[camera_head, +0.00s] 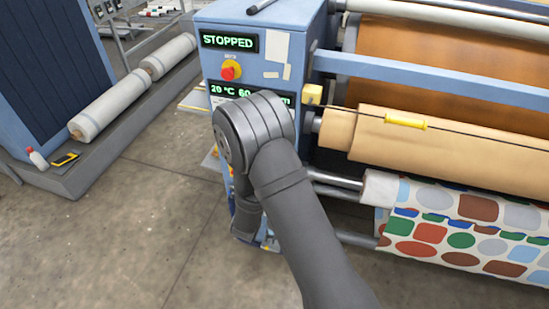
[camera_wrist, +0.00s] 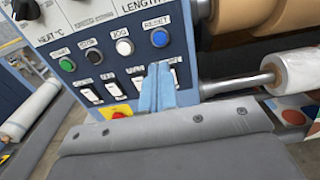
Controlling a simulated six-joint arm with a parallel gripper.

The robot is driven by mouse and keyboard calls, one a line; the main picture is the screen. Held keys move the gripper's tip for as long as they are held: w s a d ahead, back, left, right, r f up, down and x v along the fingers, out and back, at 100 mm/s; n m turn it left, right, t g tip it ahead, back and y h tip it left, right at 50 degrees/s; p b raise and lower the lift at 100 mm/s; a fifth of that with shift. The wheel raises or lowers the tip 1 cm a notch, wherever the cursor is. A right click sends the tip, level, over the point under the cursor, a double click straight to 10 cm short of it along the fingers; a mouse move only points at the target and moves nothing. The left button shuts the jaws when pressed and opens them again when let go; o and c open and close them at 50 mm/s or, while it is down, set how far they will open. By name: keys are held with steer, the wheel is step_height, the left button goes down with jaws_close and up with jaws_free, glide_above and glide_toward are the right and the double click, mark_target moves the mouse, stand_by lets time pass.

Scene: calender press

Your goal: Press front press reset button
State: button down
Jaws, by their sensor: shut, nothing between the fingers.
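My gripper (camera_wrist: 158,66) shows there as two pale blue fingers, shut together and empty. Their tips appear just below the reset button in the picture, in front of the rocker-switch row and partly covering it. I cannot tell whether they touch the panel. In the head view, the blue press (camera_head: 265,20) has a STOPPED display (camera_head: 229,41); my arm hides the button panel and my fingers.
Beside reset are the white jog button (camera_wrist: 124,47), a black button (camera_wrist: 95,57) and a green button (camera_wrist: 67,64). Rocker switches (camera_wrist: 90,95) lie below. A red knob (camera_head: 230,71) and rollers (camera_head: 440,145) are nearby. Open floor (camera_head: 130,220) lies left.

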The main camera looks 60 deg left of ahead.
steer(key=v, duration=0.4)
stand_by(0.5)
